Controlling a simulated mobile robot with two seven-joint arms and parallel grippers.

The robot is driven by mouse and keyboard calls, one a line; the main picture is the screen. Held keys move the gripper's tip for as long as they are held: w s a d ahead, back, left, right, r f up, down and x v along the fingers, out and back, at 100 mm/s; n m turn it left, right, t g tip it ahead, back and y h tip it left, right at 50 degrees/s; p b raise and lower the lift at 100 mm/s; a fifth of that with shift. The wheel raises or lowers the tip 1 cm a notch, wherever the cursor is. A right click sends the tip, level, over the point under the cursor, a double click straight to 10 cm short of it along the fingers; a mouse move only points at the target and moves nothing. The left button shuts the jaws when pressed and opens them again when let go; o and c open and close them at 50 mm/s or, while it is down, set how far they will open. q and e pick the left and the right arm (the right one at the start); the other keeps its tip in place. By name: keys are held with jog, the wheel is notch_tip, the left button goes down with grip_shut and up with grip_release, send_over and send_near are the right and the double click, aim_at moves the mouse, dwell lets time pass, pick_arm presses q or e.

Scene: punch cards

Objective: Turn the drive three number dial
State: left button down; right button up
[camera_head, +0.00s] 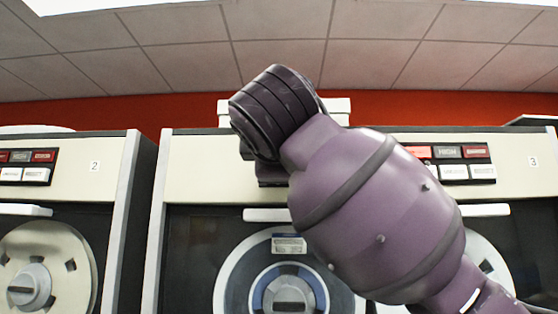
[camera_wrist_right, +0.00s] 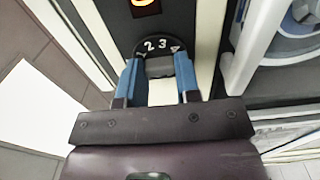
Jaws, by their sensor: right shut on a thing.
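The number dial (camera_wrist_right: 158,46) is dark with white numerals; a 2 and a 3 show at its top, with partly hidden marks on either side. My right gripper (camera_wrist_right: 158,68) has its two blue fingers on either side of the dial's knob, shut on it. In the head view my purple right arm crosses the front of the drive labelled 3 (camera_head: 350,150) and hides the dial and most of the gripper. My left gripper is in neither view.
The drive labelled 2 (camera_head: 95,137) stands to the left, with a tape reel (camera_head: 75,240). Drive three has a blue-ringed reel (camera_head: 235,290) and a button panel (camera_head: 482,172) to the right of my arm. A lit amber indicator (camera_wrist_right: 146,3) is above the dial in the wrist view.

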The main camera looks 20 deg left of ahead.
dwell(0.3)
jog(key=o, duration=0.9)
jog(key=b+v, duration=0.2)
jog(key=v, duration=0.8)
jog(key=shift+s+d, duration=0.1)
jog(key=shift+s, duration=0.3)
